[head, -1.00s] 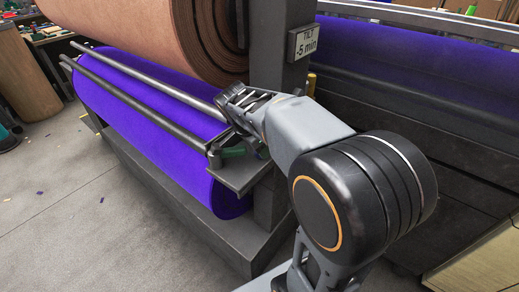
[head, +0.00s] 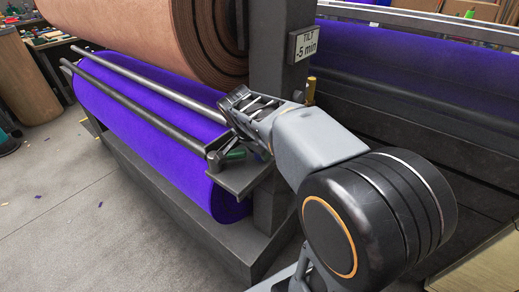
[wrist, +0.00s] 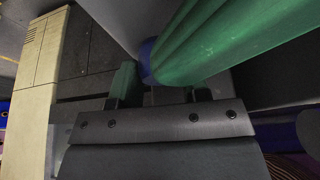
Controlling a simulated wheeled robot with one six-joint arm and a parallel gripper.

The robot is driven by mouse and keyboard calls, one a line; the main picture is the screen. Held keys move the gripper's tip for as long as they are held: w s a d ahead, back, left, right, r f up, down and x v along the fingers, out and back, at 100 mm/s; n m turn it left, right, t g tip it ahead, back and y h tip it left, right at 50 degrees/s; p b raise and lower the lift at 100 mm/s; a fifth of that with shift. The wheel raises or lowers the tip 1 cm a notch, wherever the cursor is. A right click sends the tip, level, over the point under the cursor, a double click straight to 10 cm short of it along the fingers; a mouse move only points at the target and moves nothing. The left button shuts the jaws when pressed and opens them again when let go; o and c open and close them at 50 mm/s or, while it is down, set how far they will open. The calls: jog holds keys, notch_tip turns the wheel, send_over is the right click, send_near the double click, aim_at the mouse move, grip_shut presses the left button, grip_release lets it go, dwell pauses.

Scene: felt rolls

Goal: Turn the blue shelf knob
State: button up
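In the head view my gripper (head: 235,154) is at the small dark shelf by the near end of the purple roll, with a green finger partly showing. In the wrist view its green fingers (wrist: 142,82) stand apart, the right one large and close. A blue piece (wrist: 147,62), likely the blue shelf knob, shows in the gap between them, partly covered by the right finger. I cannot tell whether both fingers touch it. In the head view the knob is hidden. The dark shelf (head: 238,180) juts from the frame post.
A purple felt roll (head: 150,125) lies behind two metal bars (head: 130,100). A brown roll (head: 150,35) is above it. Another purple roll (head: 410,55) is behind. Floor is open at left.

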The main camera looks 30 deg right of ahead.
jog(key=shift+o, duration=0.8)
jog(key=p+v, duration=0.2)
jog(key=v, duration=1.2)
jog(key=shift+s+f, duration=0.1)
